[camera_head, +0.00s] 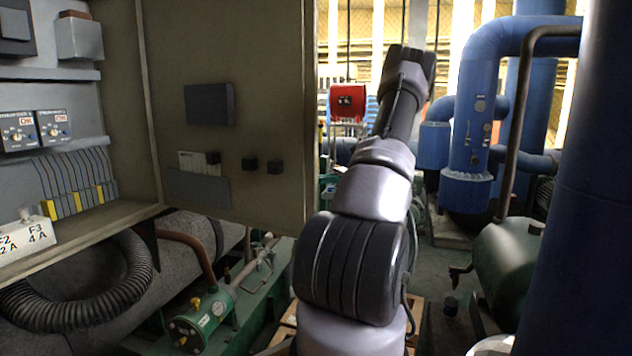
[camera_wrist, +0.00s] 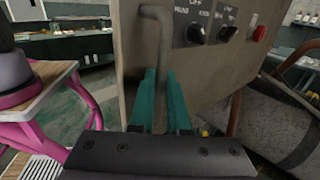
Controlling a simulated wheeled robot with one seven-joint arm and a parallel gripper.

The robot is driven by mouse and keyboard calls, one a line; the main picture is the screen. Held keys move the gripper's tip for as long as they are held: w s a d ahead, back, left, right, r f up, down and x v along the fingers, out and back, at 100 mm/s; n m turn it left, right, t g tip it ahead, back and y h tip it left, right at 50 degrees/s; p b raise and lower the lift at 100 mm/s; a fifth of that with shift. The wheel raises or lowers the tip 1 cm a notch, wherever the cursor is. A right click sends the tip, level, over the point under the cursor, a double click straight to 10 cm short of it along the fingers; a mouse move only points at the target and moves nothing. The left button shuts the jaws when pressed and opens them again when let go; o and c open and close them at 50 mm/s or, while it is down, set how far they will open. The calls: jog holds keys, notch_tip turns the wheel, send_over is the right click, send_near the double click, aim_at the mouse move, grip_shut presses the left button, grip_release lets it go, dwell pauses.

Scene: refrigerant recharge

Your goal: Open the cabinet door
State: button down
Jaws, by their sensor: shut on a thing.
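The cabinet door (camera_head: 262,113) stands swung wide open in the head view, with its inner face showing. To its left the cabinet interior (camera_head: 85,130) is exposed, with breakers, wires and small modules. In the wrist view the door's outer face (camera_wrist: 208,70) carries a bent metal handle (camera_wrist: 157,65), black knobs and a red button. My gripper (camera_wrist: 160,100) has its teal fingers on either side of the handle and is shut on it. The gripper is hidden in the head view; my arm reaches up past the door's right edge.
Large blue pipes (camera_head: 480,110) and a green tank (camera_head: 510,255) stand to the right. A dark blue column (camera_head: 580,220) is close at the far right. Green piping (camera_head: 205,318) and a corrugated hose (camera_head: 85,295) lie below the cabinet. A pink-framed structure (camera_wrist: 60,110) is left in the wrist view.

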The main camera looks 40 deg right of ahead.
jog(key=c, duration=0.9)
grip_release()
jog(key=s+d, duration=0.1)
jog(key=d, duration=0.9)
jog(key=shift+s+d, duration=0.3)
jog(key=shift+s, duration=0.1)
